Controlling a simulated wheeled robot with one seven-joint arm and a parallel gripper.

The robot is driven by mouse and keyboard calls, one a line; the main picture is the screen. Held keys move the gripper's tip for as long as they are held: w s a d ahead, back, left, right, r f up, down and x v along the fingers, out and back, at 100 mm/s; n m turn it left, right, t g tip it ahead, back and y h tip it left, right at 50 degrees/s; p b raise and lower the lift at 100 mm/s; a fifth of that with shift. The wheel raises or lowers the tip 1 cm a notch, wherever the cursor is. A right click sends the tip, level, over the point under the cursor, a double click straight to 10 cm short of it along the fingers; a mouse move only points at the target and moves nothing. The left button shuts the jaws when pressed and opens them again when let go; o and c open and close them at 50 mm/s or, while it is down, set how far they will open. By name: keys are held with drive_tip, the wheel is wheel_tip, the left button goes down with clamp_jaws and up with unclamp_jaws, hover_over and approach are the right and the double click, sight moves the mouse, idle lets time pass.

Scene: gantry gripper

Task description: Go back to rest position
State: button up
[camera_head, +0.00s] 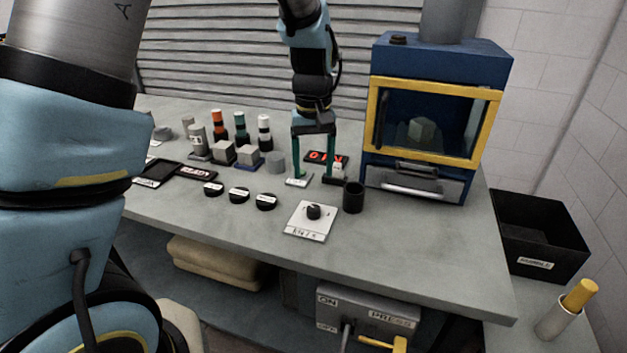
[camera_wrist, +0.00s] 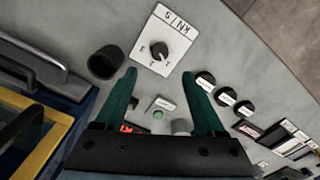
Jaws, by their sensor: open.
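My gripper (camera_head: 314,178) hangs over the grey bench (camera_head: 400,230), pointing down, with its two green fingers spread apart and nothing between them. In the wrist view my gripper (camera_wrist: 159,76) also shows open. A small white plate with a green button (camera_wrist: 158,114) shows between the fingers, below them; in the head view this plate (camera_head: 298,181) is close to the left fingertip. A red lit display (camera_head: 318,156) is behind the fingers, partly hidden by them.
A black cup (camera_head: 353,198) and a white knob panel (camera_head: 311,221) stand close by in front. A blue furnace with a yellow door frame (camera_head: 436,85) is at the right. Several bottles, blocks and black discs (camera_head: 238,196) are at the left. The bench front right is clear.

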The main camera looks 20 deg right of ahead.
drive_tip(key=shift+r, duration=0.1)
idle(0.4)
drive_tip(key=s+a+r+n+t, duration=0.1)
drive_tip(key=a+r+n, duration=0.1)
drive_tip(key=a, duration=2.9)
drive_tip(key=shift+t, duration=0.3)
